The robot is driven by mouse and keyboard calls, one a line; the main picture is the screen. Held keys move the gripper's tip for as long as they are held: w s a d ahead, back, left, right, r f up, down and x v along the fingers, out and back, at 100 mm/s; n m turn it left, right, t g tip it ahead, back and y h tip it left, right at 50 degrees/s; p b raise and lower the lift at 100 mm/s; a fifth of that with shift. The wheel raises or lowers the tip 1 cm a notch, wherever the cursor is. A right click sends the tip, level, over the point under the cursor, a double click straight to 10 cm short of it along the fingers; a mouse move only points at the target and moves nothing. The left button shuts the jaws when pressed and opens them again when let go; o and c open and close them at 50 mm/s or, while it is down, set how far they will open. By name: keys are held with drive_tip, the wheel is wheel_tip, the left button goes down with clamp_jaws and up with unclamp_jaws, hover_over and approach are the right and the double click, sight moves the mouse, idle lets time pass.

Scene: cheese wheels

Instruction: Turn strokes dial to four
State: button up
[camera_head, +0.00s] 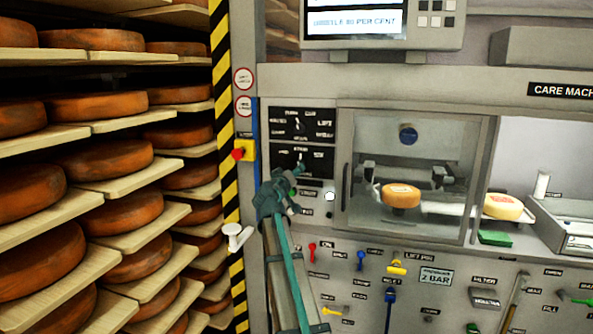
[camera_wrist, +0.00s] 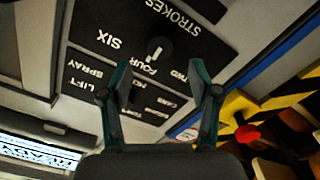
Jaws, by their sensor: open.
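The strokes dial (camera_wrist: 160,47) is a dark round knob with a pale mark on a black panel, labelled SIX, FOUR, TWO and STROKES in the wrist view. The pale mark lies on the side near FOUR, but I cannot tell its exact setting. In the head view the dial's panel (camera_head: 320,157) is partly hidden by my gripper (camera_head: 283,190). In the wrist view my gripper (camera_wrist: 160,72) is open and empty. Its two teal fingertips are spread either side of the dial's line, and the knob shows beyond the gap. I see no contact.
A second dial panel (camera_head: 320,125), with LIFT and SPRAY labels, adjoins it. A red button on a yellow box (camera_head: 240,152) and a striped post (camera_head: 222,80) stand left. A glazed chamber (camera_head: 410,225) with a cheese wheel (camera_head: 401,195) is right. Coloured levers sit below.

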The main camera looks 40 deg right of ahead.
drive_tip(key=v, duration=0.4)
drive_tip(key=shift+a, duration=0.15)
